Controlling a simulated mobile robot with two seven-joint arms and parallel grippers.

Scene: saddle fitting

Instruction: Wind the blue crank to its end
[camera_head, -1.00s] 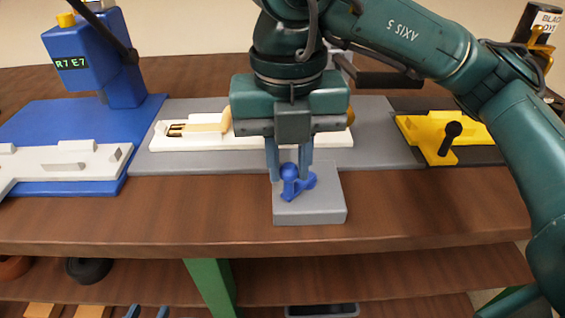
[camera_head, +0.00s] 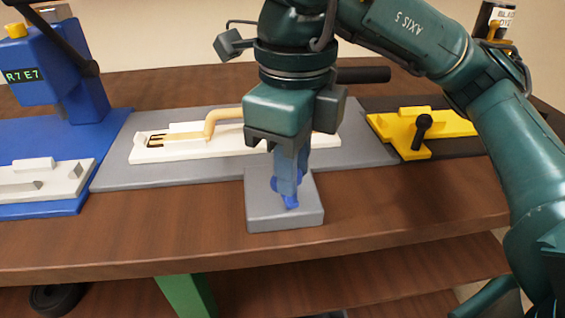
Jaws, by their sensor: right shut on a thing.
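The blue crank (camera_head: 291,202) sits on a light grey block (camera_head: 262,215) at the front of the grey station. My right gripper (camera_head: 289,190) comes down on it from above and is shut on it. The gripper is turned at an angle, and its fingers hide much of the crank. A part of the crank shows below the fingertips, pointing toward the front. My left gripper is not in view.
Behind the block, a white fixture (camera_head: 170,154) with a tan curved piece (camera_head: 210,126) lies on a grey plate (camera_head: 115,176). A blue press (camera_head: 70,90) stands at left. A yellow fixture (camera_head: 395,123) with a black knob is at right. Bare wood lies in front.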

